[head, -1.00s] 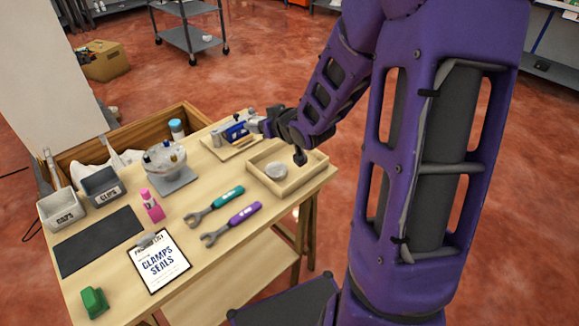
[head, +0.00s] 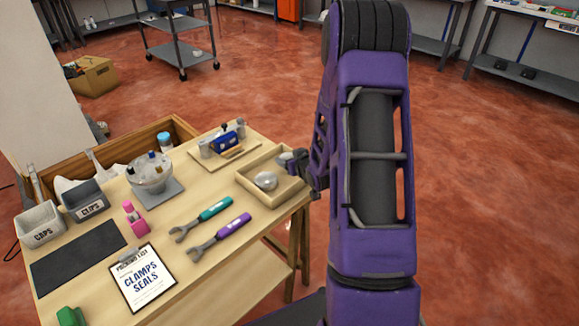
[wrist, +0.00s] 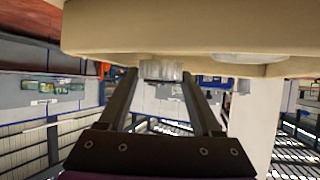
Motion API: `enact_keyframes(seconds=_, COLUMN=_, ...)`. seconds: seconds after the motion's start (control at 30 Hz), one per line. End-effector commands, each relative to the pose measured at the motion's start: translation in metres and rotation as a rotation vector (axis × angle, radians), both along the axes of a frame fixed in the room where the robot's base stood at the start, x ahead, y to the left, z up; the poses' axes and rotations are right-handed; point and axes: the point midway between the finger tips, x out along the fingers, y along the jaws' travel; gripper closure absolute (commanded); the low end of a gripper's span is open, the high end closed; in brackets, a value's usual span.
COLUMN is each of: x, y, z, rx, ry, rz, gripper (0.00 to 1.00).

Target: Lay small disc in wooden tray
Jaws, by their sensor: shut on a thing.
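The wooden tray (head: 250,188) is a shallow, light box at the right end of the workbench. A round, pale disc (head: 265,181) lies inside it. My gripper (head: 292,161) is at the tray's right side, partly hidden behind my arm. In the wrist view, the two dark fingers (wrist: 160,76) are shut on a small, clear, ribbed disc (wrist: 161,70). The tray (wrist: 150,38) fills the top of that view, very close beyond the fingertips, with the other pale disc (wrist: 250,57) partly showing. I cannot tell if the held disc touches the tray.
A blue clamp fixture (head: 223,141) on a wooden board stands behind the tray. Teal (head: 205,217) and purple (head: 220,238) wrenches lie in front. A round holder (head: 152,175), grey bins (head: 40,224) and a packing list (head: 143,277) are farther left. The floor right of the bench is clear.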

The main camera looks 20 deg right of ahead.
Motion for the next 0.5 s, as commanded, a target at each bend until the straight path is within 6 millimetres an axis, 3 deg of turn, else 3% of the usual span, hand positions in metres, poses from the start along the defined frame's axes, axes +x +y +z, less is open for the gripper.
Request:
enact_keyframes(seconds=0.13, x=0.0, y=0.0, z=-0.022, rx=0.0, ry=0.0, rz=0.001, gripper=1.0)
enact_keyframes(seconds=0.5, x=0.0, y=0.0, z=-0.025, rx=0.0, ry=-0.001, rz=0.001, gripper=1.0)
